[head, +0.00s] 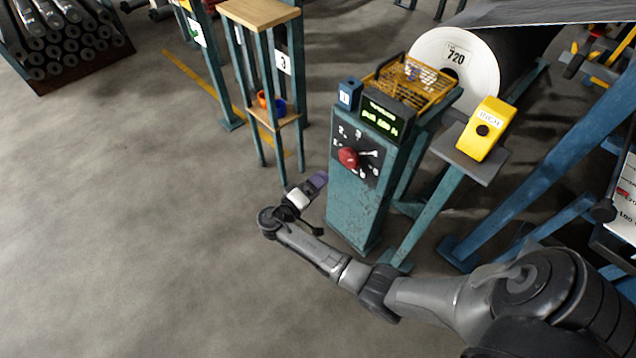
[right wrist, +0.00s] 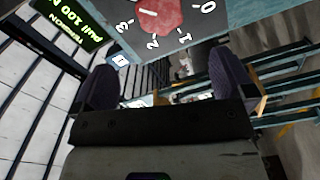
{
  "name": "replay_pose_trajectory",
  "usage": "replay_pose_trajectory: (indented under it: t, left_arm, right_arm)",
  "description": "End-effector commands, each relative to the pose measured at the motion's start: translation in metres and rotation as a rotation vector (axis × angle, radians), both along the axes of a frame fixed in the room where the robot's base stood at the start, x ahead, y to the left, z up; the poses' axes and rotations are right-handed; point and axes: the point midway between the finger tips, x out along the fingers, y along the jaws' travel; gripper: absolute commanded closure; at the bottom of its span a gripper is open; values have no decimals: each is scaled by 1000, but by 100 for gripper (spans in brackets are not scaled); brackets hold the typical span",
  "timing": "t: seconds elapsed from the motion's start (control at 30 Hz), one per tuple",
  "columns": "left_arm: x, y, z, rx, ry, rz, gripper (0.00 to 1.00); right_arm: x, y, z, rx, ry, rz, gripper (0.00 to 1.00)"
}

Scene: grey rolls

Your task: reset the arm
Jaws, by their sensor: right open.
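My right arm (head: 410,290) reaches in from the lower right of the head view. Its right gripper (head: 318,181) is at the left side of a teal control pedestal (head: 352,212), below the level of the red knob (head: 348,157). I cannot tell from the head view whether it touches the pedestal. In the right wrist view the two dark finger pads of the gripper (right wrist: 165,85) stand apart with nothing held between them. The red knob (right wrist: 160,14) and its numbered dial show beyond the fingers at the top. My left gripper is not in view.
A green-lit display (head: 381,117) and a yellow wire basket (head: 412,80) top the pedestal. A yellow box (head: 485,130) stands on a post to its right. A large roll (head: 455,70) lies behind. A wooden-topped stand (head: 260,14) is at the back. The left floor is clear.

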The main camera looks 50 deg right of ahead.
Motion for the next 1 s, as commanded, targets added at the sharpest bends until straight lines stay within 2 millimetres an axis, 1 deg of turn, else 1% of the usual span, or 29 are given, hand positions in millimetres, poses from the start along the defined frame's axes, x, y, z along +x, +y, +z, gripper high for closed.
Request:
replay_pose_trajectory:
  t: [0.4, 0.53, 0.6, 0.63, 0.73, 0.77, 0.87, 0.93, 0.97, 1.0]
  left_arm:
    - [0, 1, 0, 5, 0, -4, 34]
    - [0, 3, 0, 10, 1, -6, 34]
    - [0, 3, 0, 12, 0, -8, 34]
    - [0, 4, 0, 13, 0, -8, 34]
    - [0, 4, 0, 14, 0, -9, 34]
    - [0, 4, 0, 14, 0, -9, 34]
    - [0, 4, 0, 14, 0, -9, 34]
    - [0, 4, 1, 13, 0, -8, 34]
    - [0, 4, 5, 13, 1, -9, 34]
    - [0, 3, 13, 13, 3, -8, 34]
  right_arm:
    - [0, 0, 0, 0, 3, 0, 0]
    - [2, -1, -2, 18, 68, 13, 0]
    - [5, 0, -14, 101, 107, 33, 0]
    - [7, 1, -16, 145, 111, 45, 0]
    - [18, 10, -16, 330, 80, 113, 0]
    - [22, 15, -13, 391, 59, 143, 0]
    - [38, 37, 6, 594, -32, 277, 0]
    - [48, 57, 28, 729, -106, 396, 0]
    - [48, 67, 40, 785, -134, 452, 0]
    - [45, 81, 55, 858, -165, 526, 0]
